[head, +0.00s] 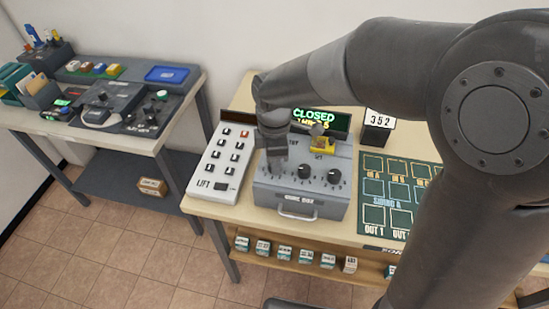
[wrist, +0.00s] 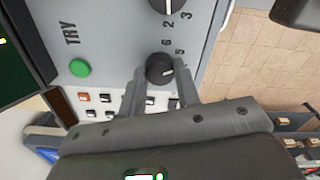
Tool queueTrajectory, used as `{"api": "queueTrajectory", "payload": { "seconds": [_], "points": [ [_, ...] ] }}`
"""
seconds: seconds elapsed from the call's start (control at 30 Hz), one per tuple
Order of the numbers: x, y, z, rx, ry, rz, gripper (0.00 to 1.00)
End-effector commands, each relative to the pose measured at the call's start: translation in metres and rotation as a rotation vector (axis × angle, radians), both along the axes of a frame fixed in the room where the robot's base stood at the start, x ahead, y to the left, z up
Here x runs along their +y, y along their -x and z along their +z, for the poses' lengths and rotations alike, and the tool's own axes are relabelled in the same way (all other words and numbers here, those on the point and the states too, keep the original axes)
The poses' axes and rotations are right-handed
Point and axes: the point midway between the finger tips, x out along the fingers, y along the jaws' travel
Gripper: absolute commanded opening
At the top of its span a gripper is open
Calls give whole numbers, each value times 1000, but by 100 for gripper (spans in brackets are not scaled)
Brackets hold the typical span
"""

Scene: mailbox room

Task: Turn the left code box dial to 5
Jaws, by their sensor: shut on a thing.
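The grey code box (head: 300,207) stands on the table in the head view, with a row of black dials on its sloped top. My gripper (head: 277,168) is over its left end and hides the left dial there. In the wrist view, my gripper (wrist: 158,88) has its two fingers on either side of the left dial (wrist: 160,66), shut on it. A short pale mark on this dial faces right in that view; I cannot tell which number it meets. The middle dial (head: 304,171) and right dial (head: 334,176) are free.
A green button (wrist: 79,68) sits by the word TRY. A lit display (head: 318,118) behind the box reads CLOSED. The white LIFT panel (head: 222,158) stands left of the box, the track board (head: 390,190) right.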

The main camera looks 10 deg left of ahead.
Motion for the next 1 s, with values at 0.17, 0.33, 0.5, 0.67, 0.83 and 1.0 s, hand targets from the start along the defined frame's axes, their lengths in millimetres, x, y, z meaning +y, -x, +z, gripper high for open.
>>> {"api": "queueTrajectory", "payload": {
  "seconds": [0.17,0.33,0.5,0.67,0.83,1.0],
  "points": [
    [1,-1,1,-3,-2,98,7],
    [1,-1,1,-3,-2,156,7],
    [1,-1,1,-3,-2,182,7],
    [1,-1,1,-3,-2,189,7],
    [1,-1,1,-3,-2,188,7],
    [1,0,1,-2,-2,188,36]
  ]
}}
